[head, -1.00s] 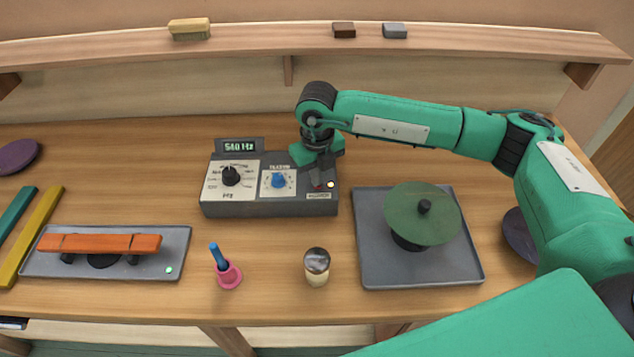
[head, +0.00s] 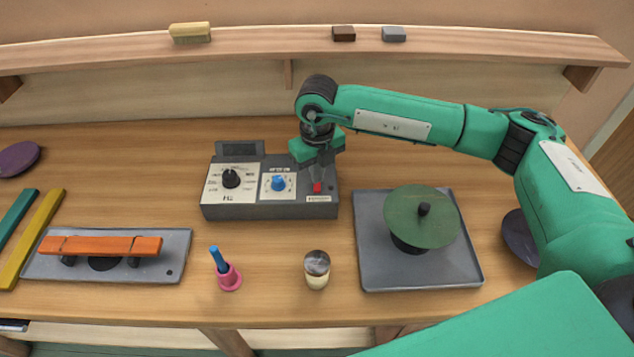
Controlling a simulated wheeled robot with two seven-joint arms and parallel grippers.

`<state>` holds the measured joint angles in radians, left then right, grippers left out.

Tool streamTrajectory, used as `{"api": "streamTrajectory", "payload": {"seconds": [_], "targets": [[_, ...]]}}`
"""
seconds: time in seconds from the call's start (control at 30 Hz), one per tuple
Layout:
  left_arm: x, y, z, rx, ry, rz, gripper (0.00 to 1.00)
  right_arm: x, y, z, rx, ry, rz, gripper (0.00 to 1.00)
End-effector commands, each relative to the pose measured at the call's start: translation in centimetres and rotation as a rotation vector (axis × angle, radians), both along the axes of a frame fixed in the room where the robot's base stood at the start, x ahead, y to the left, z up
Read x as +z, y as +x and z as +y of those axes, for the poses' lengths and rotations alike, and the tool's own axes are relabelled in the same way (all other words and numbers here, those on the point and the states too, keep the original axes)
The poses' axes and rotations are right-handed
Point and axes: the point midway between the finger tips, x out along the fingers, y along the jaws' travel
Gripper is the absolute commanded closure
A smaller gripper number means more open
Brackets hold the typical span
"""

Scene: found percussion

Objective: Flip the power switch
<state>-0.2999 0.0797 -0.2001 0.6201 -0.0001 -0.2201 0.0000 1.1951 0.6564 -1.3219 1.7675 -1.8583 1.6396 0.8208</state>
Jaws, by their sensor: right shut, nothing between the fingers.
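The grey control box (head: 270,211) stands at the middle of the table. It has a black dial (head: 231,178), a blue knob (head: 279,183) and a small red power switch (head: 317,187) at its right side. Its display (head: 239,149) is dark and shows no digits. My right gripper (head: 316,180) points down just above and behind the red switch. Its fingers are shut and empty. I cannot tell if the tips still touch the switch. My left gripper is not in view.
A grey tray (head: 370,270) with a green disc (head: 415,205) stands at right. A shaker (head: 317,268) and a pink cup (head: 229,278) stand in front of the box. An orange bar (head: 100,245) lies on a plate at left, its small lamp dark.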

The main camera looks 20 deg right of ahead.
Motion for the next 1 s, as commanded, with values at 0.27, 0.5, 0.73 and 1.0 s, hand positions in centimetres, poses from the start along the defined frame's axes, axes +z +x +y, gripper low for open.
{"api": "streamTrajectory", "payload": {"seconds": [0.27, 0.5, 0.73, 1.0], "targets": [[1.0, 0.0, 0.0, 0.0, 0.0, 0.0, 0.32, 2.4, 0.0, 0.0, 0.001, 0.001, 0.0, 1.0], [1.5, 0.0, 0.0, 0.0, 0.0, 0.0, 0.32, 4.2, 0.0, 0.0, 0.001, 0.0, -0.001, 1.0], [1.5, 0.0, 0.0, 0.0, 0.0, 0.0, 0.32, 4.2, 0.0, 0.0, 0.0, 0.0, 0.0, 1.0], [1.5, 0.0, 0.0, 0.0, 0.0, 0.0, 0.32, 4.2, 0.0, 0.0, 0.0, 0.0, 0.0, 1.0]]}}
